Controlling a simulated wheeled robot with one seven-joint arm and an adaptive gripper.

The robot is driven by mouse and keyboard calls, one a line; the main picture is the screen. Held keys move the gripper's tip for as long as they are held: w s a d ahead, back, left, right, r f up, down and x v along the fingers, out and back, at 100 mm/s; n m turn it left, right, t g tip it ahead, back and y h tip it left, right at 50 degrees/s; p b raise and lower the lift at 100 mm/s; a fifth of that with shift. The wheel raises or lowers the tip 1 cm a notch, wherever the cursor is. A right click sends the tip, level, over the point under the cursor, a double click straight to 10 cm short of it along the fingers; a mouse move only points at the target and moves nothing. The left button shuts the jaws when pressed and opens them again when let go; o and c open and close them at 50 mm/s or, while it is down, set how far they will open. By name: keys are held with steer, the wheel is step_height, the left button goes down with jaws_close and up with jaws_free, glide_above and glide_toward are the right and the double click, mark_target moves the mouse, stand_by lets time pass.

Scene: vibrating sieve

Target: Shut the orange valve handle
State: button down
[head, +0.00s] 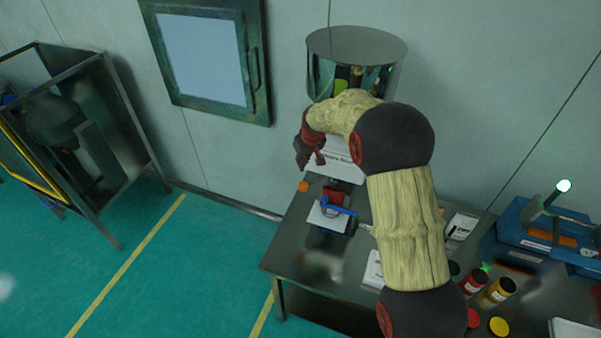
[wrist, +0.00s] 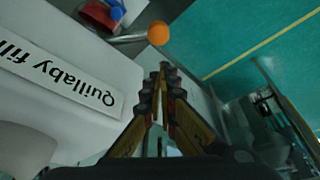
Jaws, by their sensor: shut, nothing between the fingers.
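The orange ball knob of the valve handle (head: 303,187) shows left of the machine in the head view. In the wrist view the orange knob (wrist: 159,33) sits at the end of a thin metal rod, which runs left toward a red and blue part. My gripper (wrist: 162,68) is shut and empty, its fingertips a little short of the knob in the picture, apart from it. In the head view my gripper (head: 308,163) is above the knob, beside the white sieve body, partly hidden by my arm.
The sieve's metal drum (head: 355,48) stands at the back. A white sheet (head: 328,217) and blue clamp part lie on the dark table (head: 300,262). Red (head: 473,283) and yellow (head: 497,291) jars stand at right. A labelled white panel (wrist: 60,75) is close left of my gripper. Open floor lies left.

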steer(key=shift+w+d+f, duration=0.2)
steer(key=shift+f, duration=0.2)
steer(key=p+x, duration=0.2)
steer(key=x, duration=0.7)
steer(key=shift+f+p, duration=0.2)
steer(key=shift+p, duration=0.1)
steer(key=shift+w, duration=0.1)
steer(key=shift+d, duration=0.1)
steer(key=s+b, duration=0.1)
steer(key=b, duration=0.1)
steer(key=s+d+n+b, duration=0.1)
steer(key=b, duration=0.1)
steer(key=shift+f, duration=0.25)
steer(key=s+d+n+g+y+b, duration=0.1)
steer(key=s+d+n+b, duration=0.3)
steer(key=d+b, duration=0.3)
steer(key=s+d+n+g+y+b, duration=0.1)
steer(key=s+d+n+b, duration=0.3)
steer(key=b, duration=0.5)
steer(key=shift+d+r+n+g+b, duration=0.3)
steer(key=shift+d+n+g, duration=0.3)
steer(key=shift+d+n, duration=1)
